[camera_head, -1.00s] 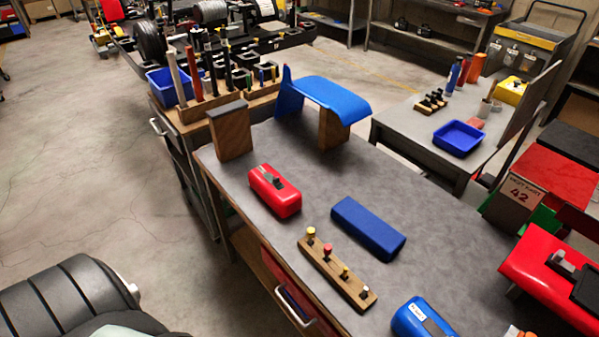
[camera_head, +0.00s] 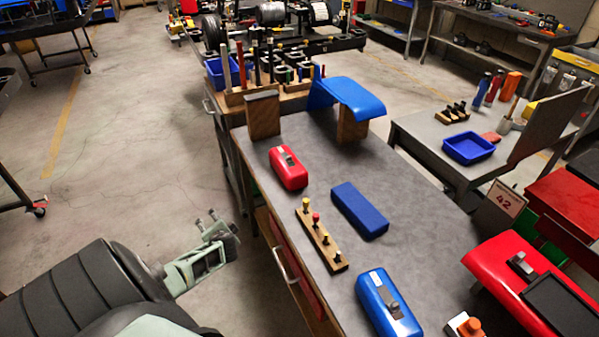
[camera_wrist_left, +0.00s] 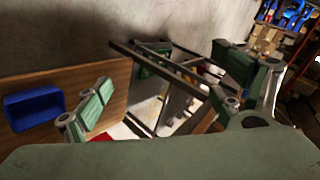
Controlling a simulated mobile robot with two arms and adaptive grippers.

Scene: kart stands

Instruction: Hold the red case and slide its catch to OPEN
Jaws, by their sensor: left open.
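The red case (camera_head: 289,169) lies on the grey bench top toward its far left side. Its catch (camera_head: 288,157) is a small grey and dark part on top; its lettering is too small to read. My left gripper (camera_head: 222,232) is open and empty, off the left side of the bench, apart from the case and nearer to me. In the left wrist view its two fingers (camera_wrist_left: 165,100) stand wide apart with nothing between them. My right gripper is not in view.
A blue case (camera_head: 388,306), a blue block (camera_head: 359,211) and a wooden peg rack (camera_head: 321,240) share the bench (camera_head: 425,205). A wooden block (camera_head: 263,117) and a blue curved panel (camera_head: 347,95) stand behind the red case. A red machine cover (camera_head: 490,262) is at right.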

